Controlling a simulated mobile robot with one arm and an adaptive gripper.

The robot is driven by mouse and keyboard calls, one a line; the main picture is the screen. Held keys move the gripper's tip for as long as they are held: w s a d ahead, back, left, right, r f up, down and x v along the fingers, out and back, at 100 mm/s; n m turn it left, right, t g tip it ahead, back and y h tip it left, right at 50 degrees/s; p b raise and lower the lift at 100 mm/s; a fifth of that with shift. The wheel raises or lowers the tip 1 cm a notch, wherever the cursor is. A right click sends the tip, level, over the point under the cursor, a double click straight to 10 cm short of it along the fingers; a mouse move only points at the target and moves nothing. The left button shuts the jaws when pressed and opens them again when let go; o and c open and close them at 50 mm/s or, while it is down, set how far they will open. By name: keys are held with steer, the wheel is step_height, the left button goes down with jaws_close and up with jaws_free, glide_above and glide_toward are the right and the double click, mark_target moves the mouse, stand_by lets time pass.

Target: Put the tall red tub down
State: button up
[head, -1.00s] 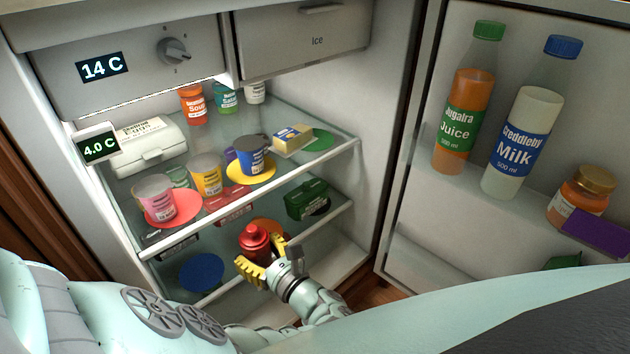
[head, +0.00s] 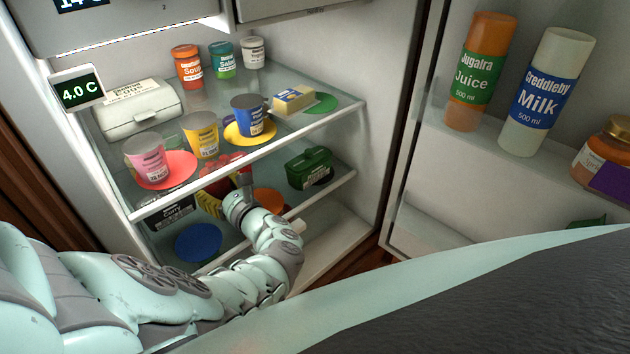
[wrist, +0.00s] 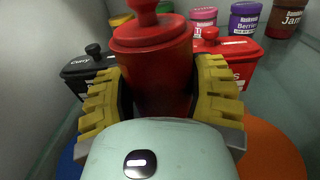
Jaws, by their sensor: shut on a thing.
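The tall red tub (wrist: 155,75), with a round knob on its lid, stands upright between the yellow fingers of my gripper (wrist: 155,95) in the wrist view. The gripper is shut on it. In the head view my gripper (head: 224,198) reaches into the lower fridge shelf (head: 230,248), under the upper shelf's front edge, which partly hides the tub. Behind the held tub are a black Curry tub (wrist: 84,68) on the left and a shorter red tub (wrist: 232,52) on the right. I cannot tell whether the tub's base touches the shelf.
On the lower shelf a blue disc (head: 198,243) lies at front left and an orange disc (head: 271,201) right of my gripper. A green tub (head: 310,167) stands further right. The upper shelf holds pink (head: 146,158), yellow (head: 201,137) and blue (head: 250,117) pots.

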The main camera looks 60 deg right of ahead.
steer(key=shift+s+f, duration=0.1)
steer(key=shift+s, duration=0.3)
steer(key=o, duration=1.3)
steer(key=shift+w+d, duration=0.1)
steer(key=s+p, duration=0.1)
steer(key=s, duration=0.3)
steer(key=s+a+p, duration=0.1)
steer(key=s, duration=0.3)
steer(key=s+a+p, duration=0.1)
steer(key=s+p, duration=0.1)
steer(key=s, duration=0.2)
steer(key=shift+a, duration=0.1)
